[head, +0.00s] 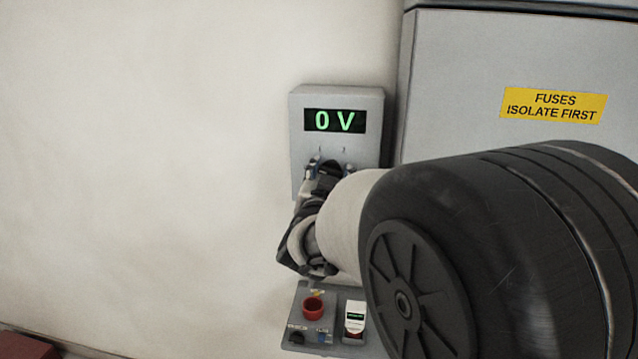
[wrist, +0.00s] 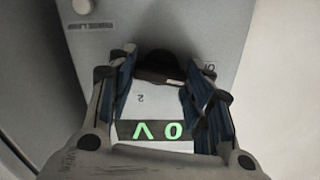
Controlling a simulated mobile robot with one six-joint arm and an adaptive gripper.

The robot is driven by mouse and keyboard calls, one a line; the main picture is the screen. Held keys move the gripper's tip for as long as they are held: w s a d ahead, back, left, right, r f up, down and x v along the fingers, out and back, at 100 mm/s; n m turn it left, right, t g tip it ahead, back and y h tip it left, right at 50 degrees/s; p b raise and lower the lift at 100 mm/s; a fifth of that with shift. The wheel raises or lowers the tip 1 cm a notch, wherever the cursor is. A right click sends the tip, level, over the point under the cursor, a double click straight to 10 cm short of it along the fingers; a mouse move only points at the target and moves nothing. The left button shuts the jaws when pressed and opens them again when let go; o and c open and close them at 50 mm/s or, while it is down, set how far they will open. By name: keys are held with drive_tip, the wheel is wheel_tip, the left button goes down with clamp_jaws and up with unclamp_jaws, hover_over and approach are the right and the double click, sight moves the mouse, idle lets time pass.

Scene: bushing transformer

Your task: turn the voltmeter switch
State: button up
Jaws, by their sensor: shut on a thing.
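The voltmeter (head: 372,112) is a grey box on the wall with a green "0 V" display (head: 335,121). The display appears upside down in the wrist view (wrist: 155,130). The voltmeter switch is a dark round knob (wrist: 162,65) on the box's face. My gripper (head: 329,172) reaches the lower part of the box. In the wrist view its fingertips (wrist: 166,72) are on either side of the knob, shut on it. In the head view the gripper and arm hide most of the knob and the box's lower face. A small "2" is printed near the knob.
A grey cabinet (head: 450,60) with a yellow "FUSES ISOLATE FIRST" label (head: 553,105) stands to the right. Below is a small control panel with a red button (head: 313,307) and a white device (head: 354,316). The wall at left is bare.

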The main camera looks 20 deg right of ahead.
drive_tip(key=shift+f+m+b, duration=0.1)
drive_tip(key=shift+m+b, duration=3.95)
drive_tip(key=shift+m, duration=0.55)
drive_tip(key=o, duration=1)
drive_tip(key=shift+o, duration=0.2)
drive_tip(key=v, duration=1.2)
